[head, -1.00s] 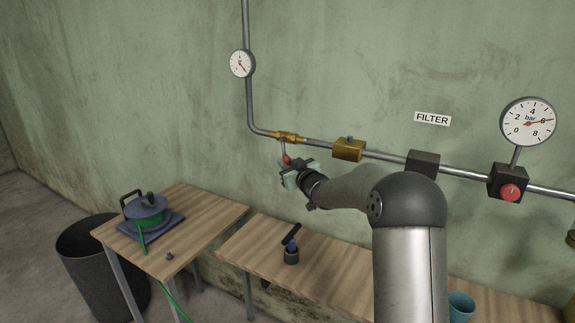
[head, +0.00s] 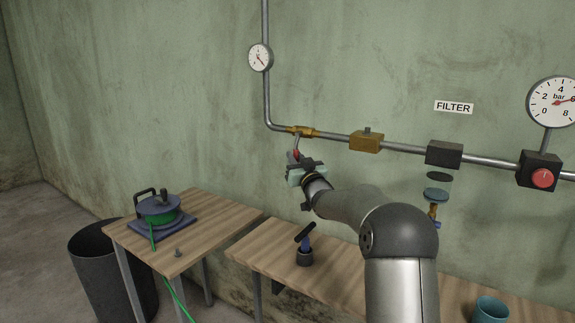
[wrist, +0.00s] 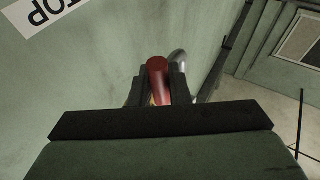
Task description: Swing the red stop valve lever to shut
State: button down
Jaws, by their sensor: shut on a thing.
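The red stop valve lever (head: 296,153) hangs down from the brass valve (head: 302,131) on the wall pipe. Its red end also shows in the wrist view (wrist: 157,72). My gripper (head: 294,160) is at the lever's lower end. In the wrist view (wrist: 158,88) its two dark fingers are on either side of the red handle and shut on it. The lower part of the handle is hidden by the gripper body. A sign with "TOP" readable (wrist: 45,12) is on the wall in the wrist view.
The pipe carries a brass block (head: 366,141), a black filter head (head: 443,153) and a box with a red knob (head: 542,172).

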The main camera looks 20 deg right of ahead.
jog(key=shift+r, duration=0.1)
jog(key=c, duration=1.4)
grip_release()
jog(key=shift+o, duration=0.2)
jog(key=b+v, duration=0.2)
jog(key=v, duration=1.5)
jog(key=shift+s+b, duration=0.2)
jog(key=shift+b, duration=0.2)
jog(key=shift+a, duration=0.1)
